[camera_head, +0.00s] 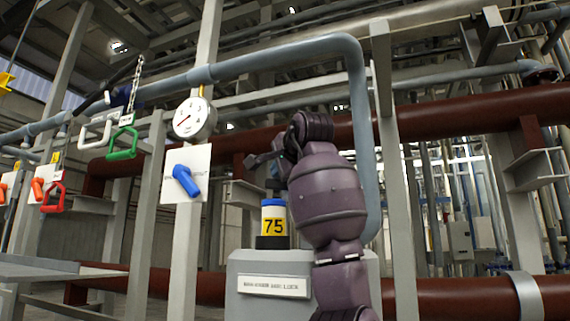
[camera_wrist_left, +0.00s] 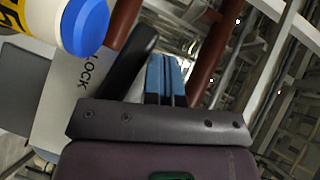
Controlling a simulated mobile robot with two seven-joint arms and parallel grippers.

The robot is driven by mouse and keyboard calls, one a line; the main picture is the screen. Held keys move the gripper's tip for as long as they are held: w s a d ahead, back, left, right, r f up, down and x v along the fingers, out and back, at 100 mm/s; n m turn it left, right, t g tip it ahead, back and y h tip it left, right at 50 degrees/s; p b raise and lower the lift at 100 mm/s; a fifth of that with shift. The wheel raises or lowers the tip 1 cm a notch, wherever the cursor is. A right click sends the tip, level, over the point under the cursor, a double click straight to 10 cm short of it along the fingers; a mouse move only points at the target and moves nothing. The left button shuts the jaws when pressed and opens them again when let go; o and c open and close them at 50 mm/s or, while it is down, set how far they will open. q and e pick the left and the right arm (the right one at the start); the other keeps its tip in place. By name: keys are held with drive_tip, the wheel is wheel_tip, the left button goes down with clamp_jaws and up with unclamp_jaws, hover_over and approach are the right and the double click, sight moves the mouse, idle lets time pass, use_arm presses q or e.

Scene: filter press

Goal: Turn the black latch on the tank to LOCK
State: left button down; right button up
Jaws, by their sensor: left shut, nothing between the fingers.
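The black latch (camera_wrist_left: 130,62) shows in the left wrist view as a dark bar slanting up to the right, just left of my fingers. Beside it is a pale surface with the printed word LOCK (camera_wrist_left: 90,68). My left gripper (camera_wrist_left: 166,78) has its blue fingers together, with nothing between them; whether they touch the latch I cannot tell. In the head view the left gripper (camera_head: 274,169) is above the grey tank housing (camera_head: 250,264), and my purple arm hides the latch there. My right gripper is not in view.
A white canister (camera_head: 273,218) with a blue cap and a yellow 75 label stands on the housing, close left of my arm; its cap (camera_wrist_left: 84,26) shows in the wrist view. A gauge (camera_head: 194,118) and a blue valve handle (camera_head: 185,180) are further left. Posts and pipes surround the area.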

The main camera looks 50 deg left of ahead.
use_arm(q)
drive_tip(key=shift+s+f+n+h, duration=0.2)
drive_tip(key=shift+n+h, duration=0.1)
drive_tip(key=shift+h, duration=0.1)
drive_tip(key=shift+w+a+f, duration=0.1)
idle(0.3)
